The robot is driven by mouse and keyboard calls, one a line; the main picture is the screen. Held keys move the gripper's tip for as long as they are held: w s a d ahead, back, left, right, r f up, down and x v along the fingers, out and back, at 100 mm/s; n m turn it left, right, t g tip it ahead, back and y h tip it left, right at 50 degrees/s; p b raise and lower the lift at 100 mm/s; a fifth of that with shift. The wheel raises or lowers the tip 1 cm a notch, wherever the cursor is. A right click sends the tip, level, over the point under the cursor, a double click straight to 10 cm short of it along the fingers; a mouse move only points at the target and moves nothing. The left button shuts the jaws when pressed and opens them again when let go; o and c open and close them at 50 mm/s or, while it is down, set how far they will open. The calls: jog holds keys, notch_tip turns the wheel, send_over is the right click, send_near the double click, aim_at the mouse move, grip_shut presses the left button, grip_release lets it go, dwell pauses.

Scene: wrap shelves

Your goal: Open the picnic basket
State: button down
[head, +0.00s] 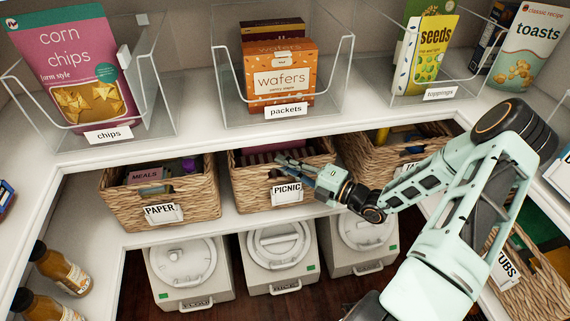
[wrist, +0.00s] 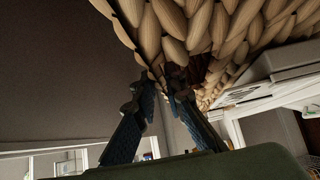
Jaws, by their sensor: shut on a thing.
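The wicker picnic basket (head: 246,193) stands on the middle shelf with a white label reading PICNIC on its front. Striped dark red cloth shows inside it. My gripper (head: 286,162) reaches in from the right at the basket's upper front rim, above the label. In the wrist view my gripper's two blue fingers (wrist: 163,84) are close together against the woven wall (wrist: 215,35), shut on its rim. The exact contact is dark and partly hidden. The label holder (wrist: 268,85) shows at the right in the wrist view.
The paper basket (head: 190,205) stands left of the picnic basket, and another wicker basket (head: 358,165) stands close on its right. A shelf with clear bins (head: 230,95) hangs above. White lidded containers (head: 270,270) stand below.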

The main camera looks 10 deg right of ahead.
jog(key=shift+s, duration=0.1)
jog(key=s+p, duration=0.6)
jog(key=s, duration=1.6)
jog(key=shift+s+p, duration=0.3)
jog(key=shift+p, duration=0.1)
jog(key=c, duration=2)
grip_release()
jog(key=shift+o, duration=0.2)
jog(key=shift+d, duration=0.1)
jog(key=v, duration=0.7)
jog(key=shift+s, duration=0.2)
jog(key=shift+d, duration=0.15)
